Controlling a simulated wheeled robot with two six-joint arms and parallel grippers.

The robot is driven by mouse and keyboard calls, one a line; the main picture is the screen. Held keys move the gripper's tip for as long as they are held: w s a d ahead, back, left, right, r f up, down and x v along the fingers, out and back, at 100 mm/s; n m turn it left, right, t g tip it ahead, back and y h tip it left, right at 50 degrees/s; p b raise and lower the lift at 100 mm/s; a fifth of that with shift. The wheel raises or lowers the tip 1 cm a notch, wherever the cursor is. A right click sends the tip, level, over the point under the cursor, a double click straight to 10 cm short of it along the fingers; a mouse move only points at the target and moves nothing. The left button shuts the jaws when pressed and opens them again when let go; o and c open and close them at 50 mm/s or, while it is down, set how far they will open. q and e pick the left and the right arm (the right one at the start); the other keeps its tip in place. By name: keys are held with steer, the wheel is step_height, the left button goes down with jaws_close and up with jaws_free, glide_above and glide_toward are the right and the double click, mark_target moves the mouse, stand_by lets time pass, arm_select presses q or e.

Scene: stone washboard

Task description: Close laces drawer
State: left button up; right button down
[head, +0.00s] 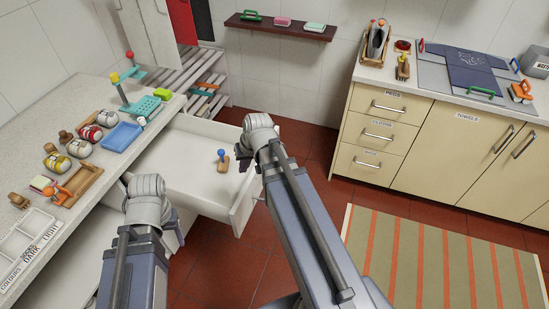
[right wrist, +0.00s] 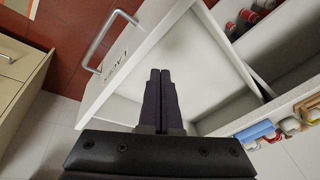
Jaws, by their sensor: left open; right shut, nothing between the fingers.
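The laces drawer (head: 195,160) is a white drawer pulled well out of the left counter. In the right wrist view its front (right wrist: 135,60) carries a partly readable label and a metal handle (right wrist: 105,40). A small wooden piece with a blue knob (head: 222,160) lies inside the drawer in the head view. My right gripper (right wrist: 160,75) is shut and empty, its fingertips in front of the drawer's inner space in the right wrist view; contact cannot be told. My left gripper (head: 172,215) is open, near the counter's edge below the drawer, its fingers mostly hidden.
A slatted rack (head: 190,80) stands behind the drawer. A cabinet with drawers (head: 375,130) stands at the right. A striped rug (head: 440,260) lies on the red tiled floor.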

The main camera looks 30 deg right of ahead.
steer(key=w+d+f+m+t+h+b, duration=0.1)
steer(key=d+f+m+t+b, duration=0.2)
steer(key=d, duration=0.8)
steer(key=w+d+f+m+t+b, duration=0.1)
steer(key=d+f+m+b, duration=0.3)
steer(key=d, duration=0.8)
steer(key=w+a+f+n+b, duration=0.1)
steer(key=w+a+f+b, duration=0.2)
steer(key=w+f+b, duration=0.4)
steer(key=shift+w+f+b, duration=0.25)
steer(key=shift+w+b, duration=0.9)
steer(key=shift+w, duration=0.1)
steer(key=shift+w+a, duration=0.1)
steer(key=shift+a, duration=0.05)
steer(key=w+a, duration=0.9)
steer(key=w, duration=0.2)
steer(key=w+a, duration=0.9)
steer(key=w, duration=0.2)
steer(key=w+a, duration=1)
steer(key=w, duration=0.1)
steer(key=shift+a, duration=0.1)
steer(key=shift+s, duration=0.1)
